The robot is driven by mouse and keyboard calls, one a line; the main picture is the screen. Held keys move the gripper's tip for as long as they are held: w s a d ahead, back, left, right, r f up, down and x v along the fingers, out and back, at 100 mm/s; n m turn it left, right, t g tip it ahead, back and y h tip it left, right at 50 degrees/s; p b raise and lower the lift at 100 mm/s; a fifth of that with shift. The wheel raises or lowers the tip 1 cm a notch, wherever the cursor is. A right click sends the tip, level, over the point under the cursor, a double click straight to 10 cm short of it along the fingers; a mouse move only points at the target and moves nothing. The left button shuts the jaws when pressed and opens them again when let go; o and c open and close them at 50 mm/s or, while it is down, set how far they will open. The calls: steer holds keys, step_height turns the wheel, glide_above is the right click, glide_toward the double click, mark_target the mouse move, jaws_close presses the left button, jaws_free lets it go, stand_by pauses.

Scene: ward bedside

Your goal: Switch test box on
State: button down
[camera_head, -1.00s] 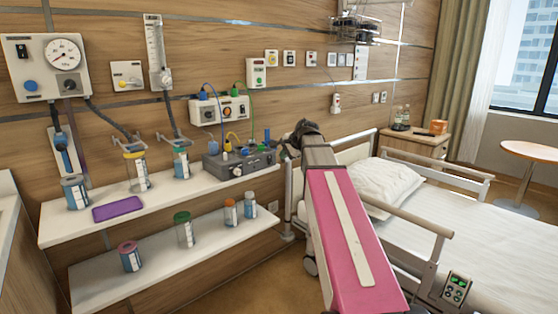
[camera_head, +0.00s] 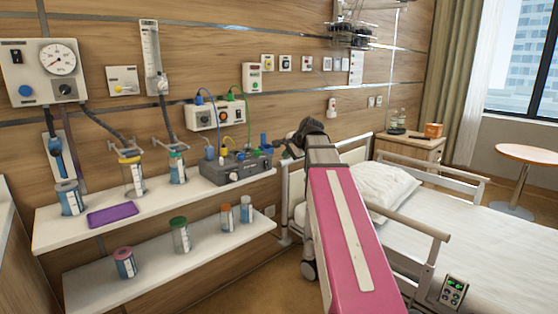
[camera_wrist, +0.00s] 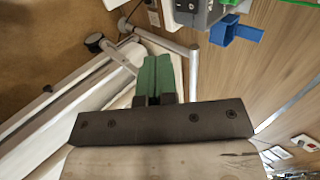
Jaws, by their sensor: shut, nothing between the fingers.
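The test box (camera_head: 235,171) is a dark grey box with a knob on its front and coloured plugs and cables on top. It stands at the right end of the upper shelf (camera_head: 130,228). A grey part at the top of the wrist view (camera_wrist: 190,10) looks like its edge, with a blue open-topped holder (camera_wrist: 236,30) beside it. Its switch is too small to make out. My gripper (camera_head: 288,146) is just right of the box, apart from it, partly hidden by my arm. In the wrist view its green fingers (camera_wrist: 155,72) are together and empty.
A bed with a white rail (camera_head: 410,216) stands close on the right, behind my arm. A purple tray (camera_head: 112,215) and several jars stand on the two shelves. A wall panel (camera_head: 216,116) with cables hangs above the box.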

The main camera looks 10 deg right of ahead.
mark_target(266, 164)
steer(key=shift+f, duration=0.2)
steer(key=shift+w+a+r+x, duration=0.2)
steer(key=shift+w+r+x, duration=0.1)
steer(key=shift+x, duration=1.85)
steer(key=shift+w+a+r+x, duration=0.15)
steer(key=shift+w+r+x, duration=0.15)
steer(key=shift+x, duration=1.85)
steer(key=shift+w+a+r+x, duration=0.2)
steer(key=shift+w+r+x, duration=0.1)
steer(key=shift+x, duration=1.85)
steer(key=shift+w+a+f, duration=0.1)
steer(key=shift+w, duration=0.05)
